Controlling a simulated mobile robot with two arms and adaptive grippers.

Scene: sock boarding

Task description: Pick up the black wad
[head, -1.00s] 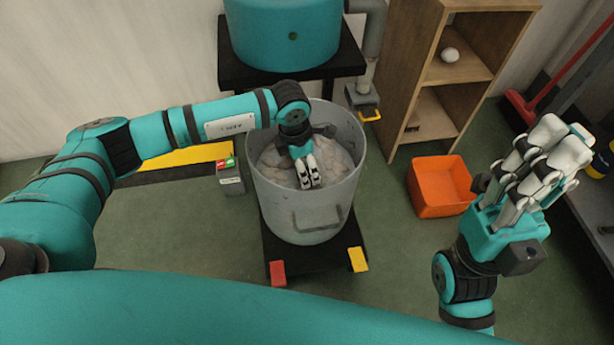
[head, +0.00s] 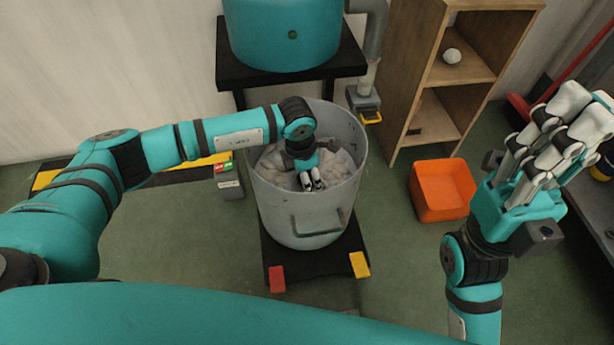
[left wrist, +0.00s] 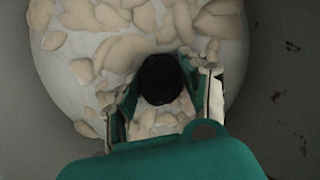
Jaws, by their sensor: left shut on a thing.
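The black wad (left wrist: 161,76) is a dark, rounded lump between the two fingers of my left gripper, seen in the left wrist view. My left gripper (head: 312,181) reaches down into the grey drum (head: 319,238) and is shut on the wad. Pale, lumpy pieces (left wrist: 120,52) lie below and around it in the drum. In the head view the wad cannot be made out, hidden at the gripper. My right gripper (head: 562,135) is raised at the right, away from the drum, with nothing seen in it; its finger opening is unclear.
The drum stands on a black base (head: 318,265) with red and yellow corners. A teal tank (head: 285,35) on a black stand is behind it. An orange bin (head: 441,190) and a wooden shelf (head: 405,75) are to the right. Floor between drum and bin is clear.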

